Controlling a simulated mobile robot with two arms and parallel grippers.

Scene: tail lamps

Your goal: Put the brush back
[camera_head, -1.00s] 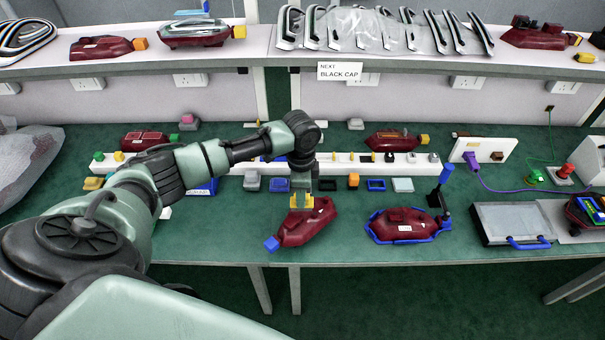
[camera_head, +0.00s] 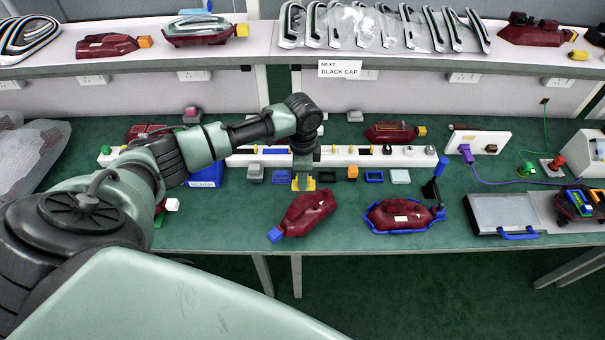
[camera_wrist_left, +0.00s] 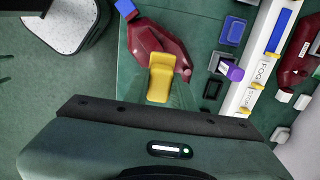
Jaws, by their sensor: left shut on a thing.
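My left gripper (camera_head: 303,184) points down over the green bench, just behind a dark red tail lamp (camera_head: 308,211) with a blue cap at its near left end. The gripper is shut on a small yellow piece, which I take to be the brush (camera_wrist_left: 160,78). In the left wrist view it covers part of the lamp (camera_wrist_left: 170,38); whether it touches the lamp is hard to tell. The brush's bristles cannot be made out. My right gripper is not in view.
A long white rail (camera_head: 357,155) with coloured parts runs behind the lamp, with small trays (camera_head: 374,177) before it. A second lamp (camera_head: 400,216) sits in a blue frame at right. A grey case (camera_head: 505,213) stands farther right. Bare bench lies at the front.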

